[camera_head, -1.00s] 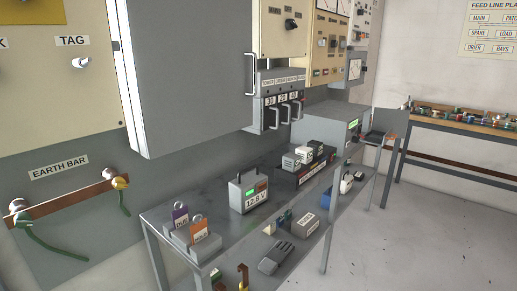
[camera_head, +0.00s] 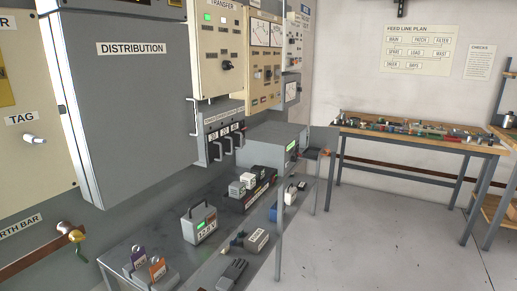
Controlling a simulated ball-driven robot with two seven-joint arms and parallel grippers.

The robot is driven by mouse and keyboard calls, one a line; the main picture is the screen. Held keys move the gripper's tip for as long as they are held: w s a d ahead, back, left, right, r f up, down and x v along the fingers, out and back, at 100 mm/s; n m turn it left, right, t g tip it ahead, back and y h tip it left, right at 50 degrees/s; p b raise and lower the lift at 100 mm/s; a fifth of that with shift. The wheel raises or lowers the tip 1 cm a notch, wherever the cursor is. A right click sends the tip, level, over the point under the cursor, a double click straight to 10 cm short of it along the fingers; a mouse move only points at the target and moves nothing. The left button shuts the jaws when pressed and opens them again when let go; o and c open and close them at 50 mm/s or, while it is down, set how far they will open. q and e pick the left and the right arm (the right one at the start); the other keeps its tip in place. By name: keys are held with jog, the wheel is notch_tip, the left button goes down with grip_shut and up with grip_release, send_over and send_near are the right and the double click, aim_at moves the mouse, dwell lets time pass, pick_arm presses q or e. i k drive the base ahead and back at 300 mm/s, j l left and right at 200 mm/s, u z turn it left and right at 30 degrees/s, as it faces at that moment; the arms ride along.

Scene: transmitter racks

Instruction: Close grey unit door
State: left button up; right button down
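A grey box-shaped unit (camera_head: 270,137) stands at the far end of the grey bench, with a small green display (camera_head: 291,147) on its right-facing side. A flat grey panel (camera_head: 322,138) stands out at the right of this unit, apparently its door standing open; its hinge is not clear. A large grey cabinet marked DISTRIBUTION (camera_head: 130,100) hangs on the wall at left. A pale bar handle (camera_head: 193,117) shows at its right edge; whether its front is fully shut I cannot tell. Neither gripper is in view.
The grey bench (camera_head: 190,258) carries a 12.5 V meter (camera_head: 199,224), padlocks (camera_head: 157,268) and several small blocks. A wooden workbench (camera_head: 425,141) with small parts stands against the back wall. The floor (camera_head: 370,235) at right is clear.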

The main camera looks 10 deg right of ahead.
aim_at(318, 137)
jog(key=i+l+u, duration=0.1)
jog(key=l, duration=0.25)
jog(key=i+l, duration=0.35)
jog(key=i+l+u, duration=0.15)
jog(key=l, duration=0.2)
jog(key=i+l+u, duration=0.1)
jog(key=i+l, duration=0.15)
jog(key=l, duration=0.1)
